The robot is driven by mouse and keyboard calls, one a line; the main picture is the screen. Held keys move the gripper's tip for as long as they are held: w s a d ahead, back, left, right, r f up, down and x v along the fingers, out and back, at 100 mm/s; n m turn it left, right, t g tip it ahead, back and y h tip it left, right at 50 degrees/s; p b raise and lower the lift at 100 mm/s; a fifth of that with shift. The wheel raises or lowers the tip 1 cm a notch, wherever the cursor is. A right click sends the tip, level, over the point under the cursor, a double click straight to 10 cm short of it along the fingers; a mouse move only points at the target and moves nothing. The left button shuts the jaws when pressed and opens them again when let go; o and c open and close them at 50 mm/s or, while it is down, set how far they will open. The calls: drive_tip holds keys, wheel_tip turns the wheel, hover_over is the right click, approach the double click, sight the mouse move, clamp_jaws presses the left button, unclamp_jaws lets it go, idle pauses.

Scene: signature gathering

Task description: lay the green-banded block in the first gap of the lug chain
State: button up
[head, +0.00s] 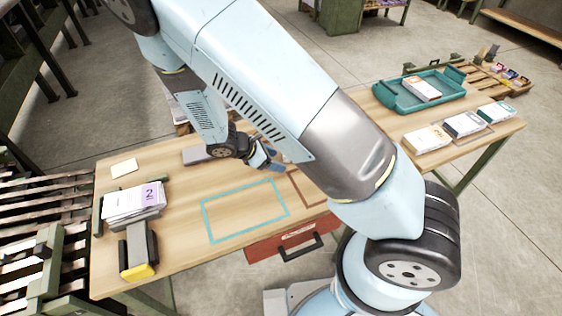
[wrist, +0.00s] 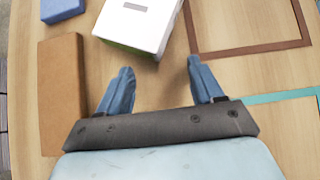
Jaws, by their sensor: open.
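A white block (wrist: 140,22) with a green strip along its lower edge lies on the table just ahead of my gripper (wrist: 160,82) in the wrist view. The gripper's two blue fingers are apart, with only bare table between them. The block lies beyond the fingertips, apart from them. In the head view my gripper (head: 266,160) is low over the table's far middle, and my arm hides much around it. Slatted metalwork (head: 45,187) at the left and a slatted rack (head: 497,72) at the back right both show; I cannot tell which is the lug chain.
A brown block (wrist: 62,88) stands close left of my fingers, with a blue block (wrist: 60,9) beyond. Brown (wrist: 250,49) and teal (head: 247,237) outlines mark the table. A paper stack (head: 133,203) stands left; a teal tray (head: 385,96) and several blocks (head: 427,139) lie right.

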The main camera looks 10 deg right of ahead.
drive_tip(key=o, duration=0.6)
